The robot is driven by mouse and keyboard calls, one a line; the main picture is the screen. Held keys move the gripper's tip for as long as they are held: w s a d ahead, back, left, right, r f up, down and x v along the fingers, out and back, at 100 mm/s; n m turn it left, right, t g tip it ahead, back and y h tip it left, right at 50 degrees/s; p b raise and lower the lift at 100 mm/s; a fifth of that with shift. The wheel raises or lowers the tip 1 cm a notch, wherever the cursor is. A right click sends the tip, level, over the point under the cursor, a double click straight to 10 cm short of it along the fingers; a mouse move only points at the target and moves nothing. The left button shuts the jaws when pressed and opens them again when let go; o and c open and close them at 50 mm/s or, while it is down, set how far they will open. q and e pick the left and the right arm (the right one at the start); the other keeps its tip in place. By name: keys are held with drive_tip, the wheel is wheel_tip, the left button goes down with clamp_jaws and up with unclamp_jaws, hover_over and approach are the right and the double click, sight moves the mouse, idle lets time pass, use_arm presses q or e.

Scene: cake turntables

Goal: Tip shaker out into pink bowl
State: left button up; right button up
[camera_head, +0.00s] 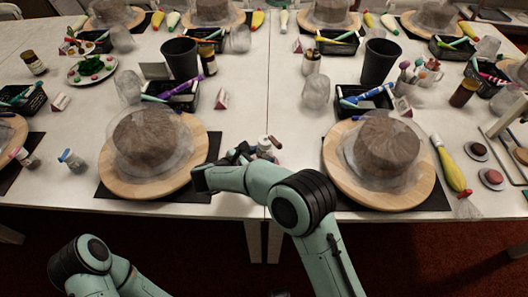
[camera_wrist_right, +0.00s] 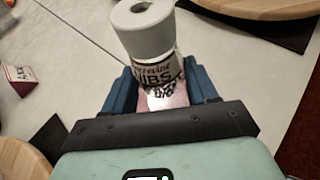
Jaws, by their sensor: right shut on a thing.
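My right gripper (camera_head: 245,153) is shut on a shaker, above the light table between the two front cake turntables. In the right wrist view the shaker (camera_wrist_right: 156,72) has a grey-white cap with a hole, a printed label reading NIBS and a pinkish lower part. It sits between the blue fingers of the gripper (camera_wrist_right: 160,92), its cap away from the palm. In the head view the shaker (camera_head: 268,143) is small and partly hidden by the gripper. I cannot make out a pink bowl in either view. My left gripper is out of the picture.
Wooden turntables with wrapped brown cakes stand left (camera_head: 190,165) and right (camera_head: 340,178) on dark mats. Behind are black cups (camera_head: 180,58), black tool trays (camera_head: 187,98) and glass jars. The table strip between the front mats is mostly clear.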

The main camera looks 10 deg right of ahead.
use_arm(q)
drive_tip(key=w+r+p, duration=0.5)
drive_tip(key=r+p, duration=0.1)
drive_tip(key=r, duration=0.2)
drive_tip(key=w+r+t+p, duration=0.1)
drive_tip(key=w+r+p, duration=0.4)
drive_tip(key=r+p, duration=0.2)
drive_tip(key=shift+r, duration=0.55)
use_arm(e)
drive_tip(key=a+r+m+g+y, duration=0.1)
drive_tip(key=g+y, duration=0.1)
drive_tip(key=y, duration=0.5)
drive_tip(key=a+r+g+y, duration=0.1)
drive_tip(key=g+y, duration=0.1)
drive_tip(key=y, duration=0.5)
drive_tip(key=s+a+r+m+g+y, duration=0.1)
drive_tip(key=g+y, duration=0.1)
drive_tip(key=y, duration=0.4)
drive_tip(key=shift+a+m+y, duration=0.25)
drive_tip(key=shift+m+y, duration=0.05)
drive_tip(key=shift+y, duration=0.1)
